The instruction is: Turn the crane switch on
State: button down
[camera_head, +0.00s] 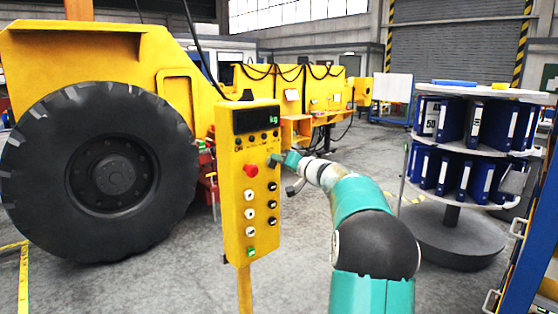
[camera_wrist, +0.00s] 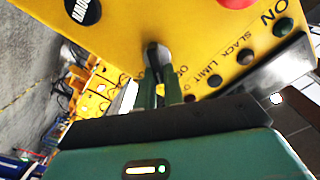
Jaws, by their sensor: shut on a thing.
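The crane control box (camera_head: 249,180) is a yellow upright panel on a post in the head view, with a dark display reading "kg". My gripper (camera_head: 275,159) reaches its upper right face from the right. In the wrist view my gripper (camera_wrist: 160,72) has its two dark green fingers close together, shut on the small dark switch (camera_wrist: 155,52) of the panel. The fingers hide most of the switch, so I cannot tell its exact setting. Letters reading "ON", "SLACK" and "LIMIT" are printed nearby on the yellow face.
A red button (camera_head: 251,170) sits just left of my gripper, with several white and black buttons below. A yellow machine with a large black tyre (camera_head: 105,170) stands at the left. A round shelf of blue binders (camera_head: 459,145) stands at the right. Grey floor lies between.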

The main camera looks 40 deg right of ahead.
jog(key=m, duration=0.7)
jog(key=f+m, duration=0.1)
jog(key=m, duration=0.2)
jog(key=shift+d+f, duration=0.1)
jog(key=shift+d, duration=0.25)
jog(key=shift+m, duration=0.3)
jog(key=c, duration=1.5)
grip_release()
jog(key=s, duration=1.3)
jog(key=shift+s+d, duration=0.15)
jog(key=shift+s, duration=0.25)
